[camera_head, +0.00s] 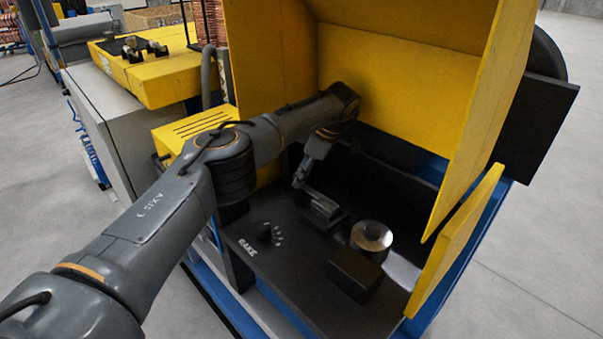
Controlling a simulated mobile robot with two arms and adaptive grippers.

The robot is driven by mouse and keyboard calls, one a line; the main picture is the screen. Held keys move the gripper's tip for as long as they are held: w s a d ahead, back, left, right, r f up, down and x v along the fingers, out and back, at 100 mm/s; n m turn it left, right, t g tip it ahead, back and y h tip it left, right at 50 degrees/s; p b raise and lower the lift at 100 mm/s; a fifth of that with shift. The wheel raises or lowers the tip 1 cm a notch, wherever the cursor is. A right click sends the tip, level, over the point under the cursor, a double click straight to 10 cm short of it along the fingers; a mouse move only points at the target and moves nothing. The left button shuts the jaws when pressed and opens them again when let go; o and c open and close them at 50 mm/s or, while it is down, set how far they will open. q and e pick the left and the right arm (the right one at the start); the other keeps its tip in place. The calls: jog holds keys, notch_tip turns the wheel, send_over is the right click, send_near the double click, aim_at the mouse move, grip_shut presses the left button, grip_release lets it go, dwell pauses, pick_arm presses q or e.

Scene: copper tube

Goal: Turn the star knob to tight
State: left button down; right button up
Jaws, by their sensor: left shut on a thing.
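A small dark knob (265,233) stands on the black deck of the machine, with a ring of pale marks on its right side and white lettering that seems to read RAKE beside it. It looks like the star knob, but it is too small to make out its shape or setting. My left gripper (308,192) reaches down behind and to the right of this knob, apart from it. It is shut on a dark block-like part (322,211) with a grey top edge. The fingertips are small and partly hidden. My right gripper is not in view.
A shiny round metal part (371,237) and a black box (354,273) stand on the deck to the right. Yellow guard panels (395,90) enclose the back and right side. The front of the deck is clear.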

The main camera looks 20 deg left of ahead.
pick_arm(q)
jog(key=c, duration=0.9)
grip_release()
notch_tip(320, 180, up, 10)
jog(key=shift+f, duration=0.1)
